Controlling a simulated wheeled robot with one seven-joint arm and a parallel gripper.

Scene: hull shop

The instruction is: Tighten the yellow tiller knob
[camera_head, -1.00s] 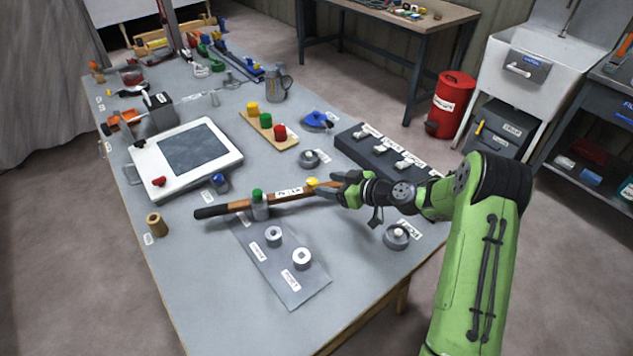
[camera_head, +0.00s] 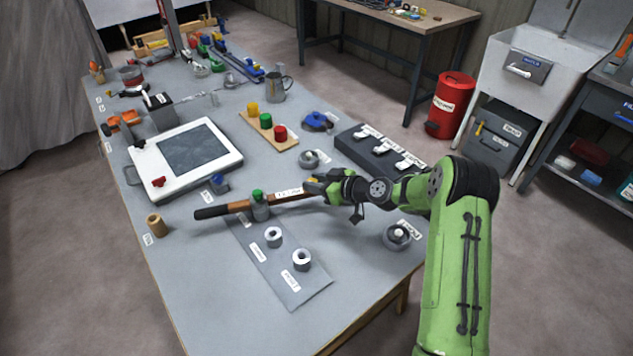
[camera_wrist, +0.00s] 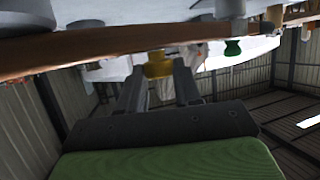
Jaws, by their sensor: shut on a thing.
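The brown wooden tiller (camera_head: 235,207) with a black grip end lies across the table. It also crosses the top of the wrist view (camera_wrist: 110,45). The yellow tiller knob (camera_wrist: 158,66) sits on the tiller's side and shows between my two fingers in the wrist view. My gripper (camera_head: 318,186) is at the tiller's right part in the head view, with its fingers shut on the knob. In the head view the fingers hide most of the knob. A green knob (camera_head: 257,195) stands on a grey post that holds the tiller further left.
A grey plate (camera_head: 283,278) with two round fittings lies in front of the tiller. A board with yellow, green and red knobs (camera_head: 266,120), a black switch strip (camera_head: 375,150) and a white-framed panel (camera_head: 185,158) stand behind. A round grey fitting (camera_head: 397,236) is at the right edge.

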